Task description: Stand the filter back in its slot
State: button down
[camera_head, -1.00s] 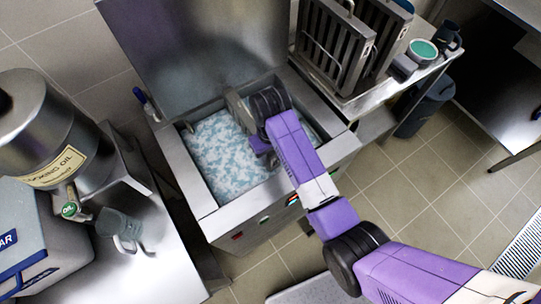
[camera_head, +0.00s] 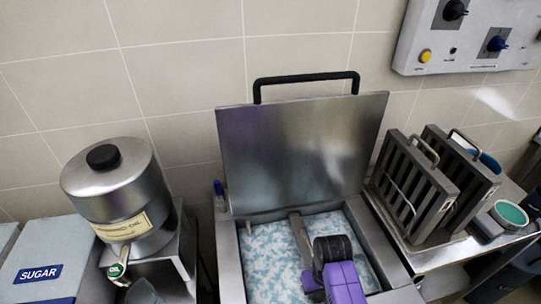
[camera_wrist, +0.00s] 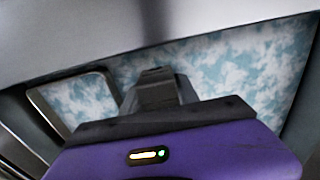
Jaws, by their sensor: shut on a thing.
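My gripper (camera_head: 312,280) reaches down into an open steel basin (camera_head: 232,262) of blue-and-white mottled liquid. A narrow grey metal piece (camera_head: 300,238), seemingly the filter's edge, shows beside my wrist at the back of the basin. In the wrist view my gripper's dark fingers (camera_wrist: 157,88) are shut, and a thin metal loop (camera_wrist: 36,98), perhaps its handle, is at the left. The held part and most of the filter are hidden. Two slatted steel filters (camera_head: 408,190) (camera_head: 452,192) with loop handles stand upright in a tray (camera_head: 432,248) to the right. The empty slot cannot be made out.
The basin's raised lid (camera_head: 300,150) stands behind it. A cooking-oil drum (camera_head: 110,190) and a sugar bin (camera_head: 38,268) are at the left. A green-topped tub (camera_head: 508,214) is beside the tray. A control box (camera_head: 470,35) hangs above right.

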jog(key=shift+w+f, duration=0.15)
jog(key=shift+f, duration=0.4)
notch_tip(320, 180, up, 7)
jog(key=shift+f, duration=0.1)
notch_tip(320, 180, down, 12)
jog(key=b, duration=0.4)
notch_tip(320, 180, up, 8)
dwell(0.7)
dwell(0.4)
